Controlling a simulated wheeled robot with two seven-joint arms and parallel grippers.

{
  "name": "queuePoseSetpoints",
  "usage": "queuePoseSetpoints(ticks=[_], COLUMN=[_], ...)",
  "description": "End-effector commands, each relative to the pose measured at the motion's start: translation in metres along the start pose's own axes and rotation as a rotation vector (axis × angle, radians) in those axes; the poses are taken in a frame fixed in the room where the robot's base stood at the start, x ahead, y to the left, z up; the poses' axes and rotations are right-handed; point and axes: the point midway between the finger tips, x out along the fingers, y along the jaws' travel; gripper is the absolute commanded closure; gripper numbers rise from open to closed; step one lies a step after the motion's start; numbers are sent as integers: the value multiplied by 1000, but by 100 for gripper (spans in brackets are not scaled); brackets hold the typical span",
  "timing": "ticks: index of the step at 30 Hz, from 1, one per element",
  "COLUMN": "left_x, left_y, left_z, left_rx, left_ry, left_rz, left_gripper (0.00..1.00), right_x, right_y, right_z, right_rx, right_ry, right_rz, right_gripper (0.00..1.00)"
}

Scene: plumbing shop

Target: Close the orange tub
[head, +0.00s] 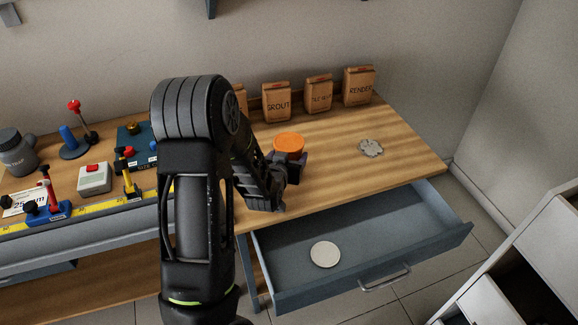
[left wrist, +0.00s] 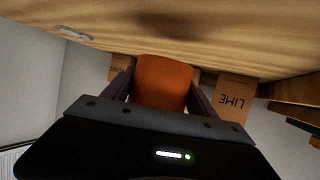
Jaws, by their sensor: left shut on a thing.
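The orange tub (head: 289,143) is on the wooden worktop side of the head view, in front of the paper bags. Its top shows as a flat orange round; I cannot tell whether that is a lid or the open inside. My left gripper (head: 291,168) is shut on the tub's sides. In the left wrist view the tub (left wrist: 162,82) sits between the two fingers, seen upside down. I cannot tell whether its base touches the worktop. A pale round disc (head: 325,254) lies flat in the open drawer. My right gripper is in neither view.
The drawer (head: 420,222) stands open below the worktop (head: 335,170). A grey, notched flat piece (head: 371,148) lies at the right of the worktop. Bags such as the RENDER one (head: 358,87) line the back. Tools and a yellow level (head: 95,211) crowd the left.

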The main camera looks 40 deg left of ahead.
Motion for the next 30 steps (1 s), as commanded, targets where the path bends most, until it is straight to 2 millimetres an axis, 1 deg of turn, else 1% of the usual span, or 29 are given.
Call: queuePoseSetpoints(ticks=[6,9,17,22,23,30], left_x=[10,14,15,16,16,16], left_y=[-1,-1,-1,-1,-1,-1], left_z=[27,36,37,41,41,40], left_rx=[2,0,0,0,0,0], left_ry=[-5,-3,0,0,-1,-1], left_rz=[0,0,0,0,0,0], left_gripper=[100,100,100,100,32,13], right_x=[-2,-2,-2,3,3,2], right_y=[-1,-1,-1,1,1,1], right_z=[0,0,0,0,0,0], right_rx=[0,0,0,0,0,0], right_ry=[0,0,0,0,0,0], right_rz=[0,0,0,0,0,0], right_gripper=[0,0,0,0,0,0])
